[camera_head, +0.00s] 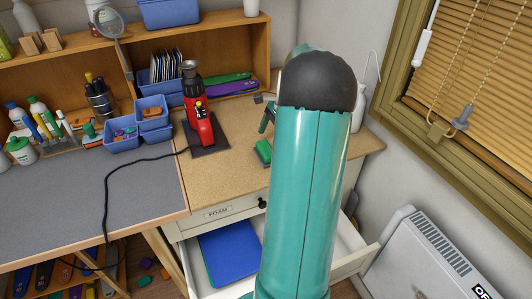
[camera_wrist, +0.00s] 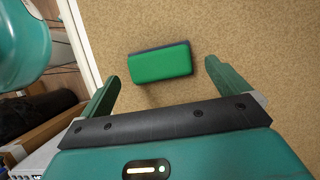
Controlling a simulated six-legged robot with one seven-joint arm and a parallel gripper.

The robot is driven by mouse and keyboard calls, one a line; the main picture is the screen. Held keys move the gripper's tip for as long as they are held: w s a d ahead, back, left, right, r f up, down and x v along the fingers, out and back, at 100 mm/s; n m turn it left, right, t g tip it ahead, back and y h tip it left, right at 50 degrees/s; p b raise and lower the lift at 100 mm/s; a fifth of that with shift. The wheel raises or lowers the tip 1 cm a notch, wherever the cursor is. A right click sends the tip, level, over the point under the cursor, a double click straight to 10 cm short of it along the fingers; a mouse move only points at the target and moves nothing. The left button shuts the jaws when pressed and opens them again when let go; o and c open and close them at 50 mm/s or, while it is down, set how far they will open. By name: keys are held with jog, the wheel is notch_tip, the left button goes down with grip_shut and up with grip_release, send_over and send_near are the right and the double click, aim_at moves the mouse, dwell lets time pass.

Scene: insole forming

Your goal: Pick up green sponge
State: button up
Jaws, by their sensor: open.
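The green sponge (camera_wrist: 160,65) is a small block with a dark layer along its far edge. It lies on the tan worktop, ahead of and roughly between the two fingers in the wrist view. In the head view the sponge (camera_head: 263,151) shows just left of my arm, partly hidden by it. My gripper (camera_wrist: 162,82) is open and empty, with one finger on each side and the sponge apart from both. In the head view only a small part of my gripper (camera_head: 267,118) shows beside my arm.
A red heat tool (camera_head: 198,120) stands on a dark pad left of the sponge, its black cord running over the grey mat (camera_head: 60,190). An open drawer (camera_head: 345,258) holding blue sheets (camera_head: 228,255) is below. Blue bins (camera_head: 122,134) stand further left. Worktop around the sponge is clear.

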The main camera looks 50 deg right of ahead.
aim_at(266, 148)
jog(key=x, duration=0.4)
jog(key=shift+a+f, duration=0.1)
jog(key=shift+f, duration=0.3)
jog(key=shift+c, duration=0.2)
jog(key=c, duration=0.8)
jog(key=shift+o, duration=0.2)
jog(key=shift+r, duration=0.2)
